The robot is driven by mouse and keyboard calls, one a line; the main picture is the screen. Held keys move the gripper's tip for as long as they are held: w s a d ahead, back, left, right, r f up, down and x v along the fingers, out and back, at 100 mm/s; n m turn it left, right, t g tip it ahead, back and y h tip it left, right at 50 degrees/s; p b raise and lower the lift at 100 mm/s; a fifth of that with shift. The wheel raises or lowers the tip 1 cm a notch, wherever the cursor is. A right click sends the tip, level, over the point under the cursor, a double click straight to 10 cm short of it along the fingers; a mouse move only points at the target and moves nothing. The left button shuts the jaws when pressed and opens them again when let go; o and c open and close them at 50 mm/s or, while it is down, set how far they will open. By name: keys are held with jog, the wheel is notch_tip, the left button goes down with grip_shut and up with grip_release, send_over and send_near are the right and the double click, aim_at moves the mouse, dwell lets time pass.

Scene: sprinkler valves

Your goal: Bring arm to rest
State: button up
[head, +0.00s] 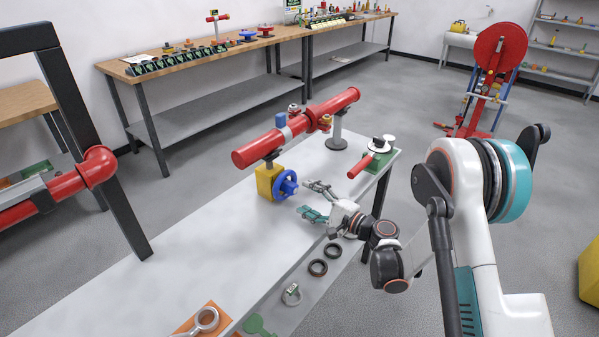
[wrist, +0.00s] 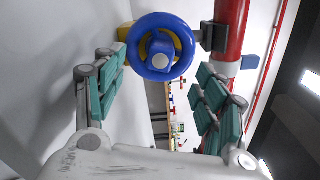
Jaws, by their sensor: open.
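My gripper (head: 311,201) is open over the white table (head: 150,245), to the right of a blue handwheel (head: 286,184) on a yellow valve body (head: 267,182). Its teal fingers point toward the wheel, and I see nothing between them. In the wrist view the blue handwheel (wrist: 160,47) stands ahead, between and beyond the fingers of my gripper (wrist: 160,95). It looks apart from them. My arm reaches in from the right over the table's edge.
A red pipe (head: 295,128) stands on supports behind the wheel. A green block with a red-handled valve (head: 375,158) is at the table's far right. A black post (head: 105,190) rises at left.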

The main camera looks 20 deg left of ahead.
jog(key=s+d+r+n+h, duration=0.2)
jog(key=s+d+r+h, duration=0.2)
jog(key=d+r, duration=0.35)
jog(key=s+d+r+n+h, duration=0.25)
jog(key=d+r, duration=0.35)
jog(key=r, duration=0.3)
jog(key=s+d+n+h, duration=0.3)
jog(key=s+d+h, duration=0.7)
jog(key=s+d, duration=1.4)
jog(key=shift+s+r+n, duration=0.35)
jog(key=shift+s, duration=0.5)
